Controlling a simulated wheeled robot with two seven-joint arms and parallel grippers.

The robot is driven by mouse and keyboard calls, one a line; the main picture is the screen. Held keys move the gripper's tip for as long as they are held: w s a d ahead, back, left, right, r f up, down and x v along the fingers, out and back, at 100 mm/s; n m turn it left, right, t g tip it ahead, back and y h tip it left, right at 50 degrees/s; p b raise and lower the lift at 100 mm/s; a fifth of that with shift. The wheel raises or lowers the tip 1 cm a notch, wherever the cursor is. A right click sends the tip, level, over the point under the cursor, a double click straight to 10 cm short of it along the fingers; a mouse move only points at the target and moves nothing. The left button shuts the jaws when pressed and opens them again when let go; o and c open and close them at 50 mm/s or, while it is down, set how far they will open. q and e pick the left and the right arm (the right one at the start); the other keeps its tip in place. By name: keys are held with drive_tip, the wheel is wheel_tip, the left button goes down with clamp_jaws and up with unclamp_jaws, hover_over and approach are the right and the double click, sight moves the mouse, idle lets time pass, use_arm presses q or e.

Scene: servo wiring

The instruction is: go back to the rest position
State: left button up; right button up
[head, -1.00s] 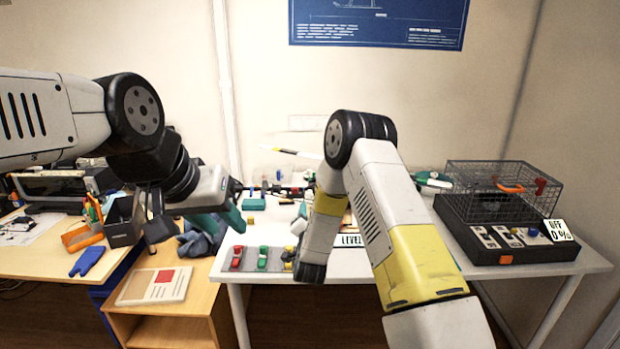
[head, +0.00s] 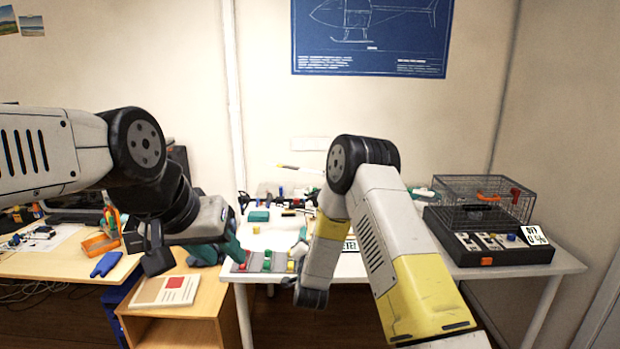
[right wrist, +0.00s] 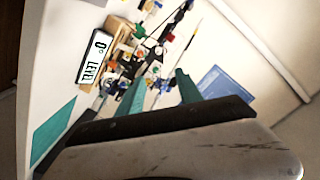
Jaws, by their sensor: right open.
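My left gripper (head: 228,244) comes in from the left over the front left edge of the white bench (head: 395,262). Its teal fingers point down and right, and I cannot tell how far apart they are. My right arm stands bent in the middle of the head view, and its forearm mostly hides my right gripper. In the right wrist view my right gripper (right wrist: 157,90) has its two teal fingers apart with nothing held between them. Beyond them are a level display (right wrist: 95,58) and a cluster of small coloured parts and wires (right wrist: 135,55).
A strip of coloured switches (head: 265,262) lies at the bench's front left. A wire cage (head: 485,198) on a black control box (head: 480,242) stands at right. A wooden cabinet (head: 185,325) with a booklet (head: 165,291) stands at left. A blueprint poster (head: 370,35) hangs behind.

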drive_tip(key=s+d+r+n+g+y, duration=0.1)
drive_tip(key=s+d+r+n+g, duration=0.2)
drive_tip(key=r, duration=0.6)
drive_tip(key=s+d+r+n+g+y, duration=0.25)
drive_tip(key=s+r, duration=0.25)
drive_tip(key=r, duration=0.5)
drive_tip(key=s+d+r+n+g, duration=0.1)
drive_tip(key=s+d+g, duration=0.1)
drive_tip(key=s, duration=0.8)
drive_tip(key=s+d+r+n+g+h, duration=0.1)
drive_tip(key=s+d, duration=0.3)
drive_tip(key=s, duration=0.6)
drive_tip(key=s+d+r+n+g, duration=0.1)
drive_tip(key=s+d+g, duration=0.1)
drive_tip(key=s, duration=0.9)
drive_tip(key=shift+d+g, duration=0.4)
drive_tip(key=shift+g, duration=0.15)
